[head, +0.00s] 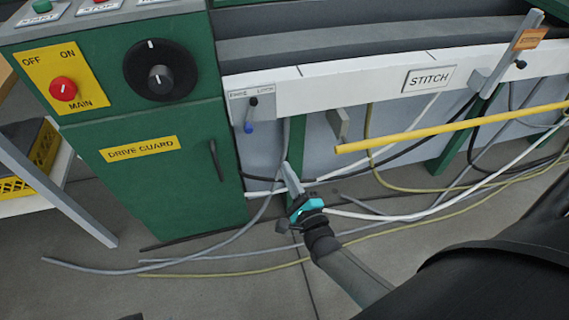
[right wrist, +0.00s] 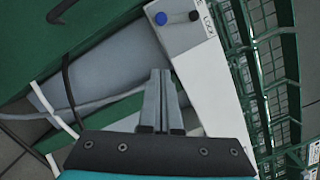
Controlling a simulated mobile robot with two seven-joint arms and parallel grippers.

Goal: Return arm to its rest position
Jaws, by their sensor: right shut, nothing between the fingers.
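My right gripper (head: 291,178) is in the middle of the head view, in front of the machine and below its white rail. Its fingers are shut and empty, and they also show closed together in the right wrist view (right wrist: 160,75). My right arm reaches in from the lower right. A small lever with a blue tip (head: 249,127) hangs from a plate on the white rail, above and left of the gripper and apart from it. The blue tip also shows in the right wrist view (right wrist: 160,18). My left gripper is not in view.
The green cabinet (head: 170,195) with a drive guard door stands left of the gripper. A yellow bar (head: 450,127) juts across at the right. Loose cables (head: 215,240) lie on the floor. The white rail (head: 345,88) bears a STITCH label. Floor in front is mostly open.

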